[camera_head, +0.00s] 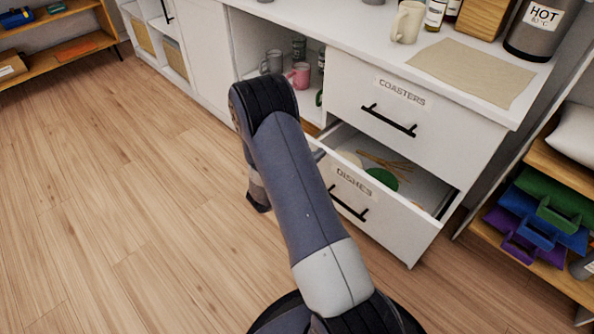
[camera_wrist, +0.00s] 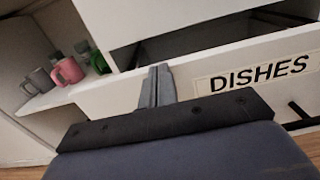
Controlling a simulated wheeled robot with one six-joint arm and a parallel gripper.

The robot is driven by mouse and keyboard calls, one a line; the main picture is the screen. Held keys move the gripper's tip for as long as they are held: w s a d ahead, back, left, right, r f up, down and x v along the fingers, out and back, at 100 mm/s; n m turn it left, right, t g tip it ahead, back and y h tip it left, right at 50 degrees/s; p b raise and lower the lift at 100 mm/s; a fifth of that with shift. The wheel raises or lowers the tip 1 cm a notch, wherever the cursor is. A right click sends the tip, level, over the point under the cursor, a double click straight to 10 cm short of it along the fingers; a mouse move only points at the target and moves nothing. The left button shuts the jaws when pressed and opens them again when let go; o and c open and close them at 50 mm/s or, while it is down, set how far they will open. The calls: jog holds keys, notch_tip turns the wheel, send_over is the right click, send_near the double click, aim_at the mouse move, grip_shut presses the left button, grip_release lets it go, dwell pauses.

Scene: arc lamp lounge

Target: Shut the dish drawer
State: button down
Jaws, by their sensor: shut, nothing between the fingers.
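The dish drawer (camera_head: 393,226) is the lower one, labelled DISHES, and it is pulled out of the white cabinet. A green round item, a pale plate-like item and thin wooden sticks lie inside it. Its black handle (camera_head: 348,204) is on the front. In the wrist view the drawer front (camera_wrist: 215,68) with its label (camera_wrist: 258,74) fills the right side. My gripper (camera_wrist: 157,72) is shut and empty, its fingers in front of the drawer front, left of the label. I cannot tell whether they touch it. In the head view my arm hides most of the gripper.
The coasters drawer (camera_head: 420,101) above is shut. An open shelf holds a pink mug (camera_head: 298,75) and a grey mug (camera_head: 271,62). A rack with coloured bins (camera_head: 545,217) stands at the right. The wooden floor (camera_head: 120,200) at the left is clear.

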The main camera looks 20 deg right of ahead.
jog(key=b+x, duration=0.1)
jog(key=x, duration=0.9)
jog(key=shift+d, duration=0.15)
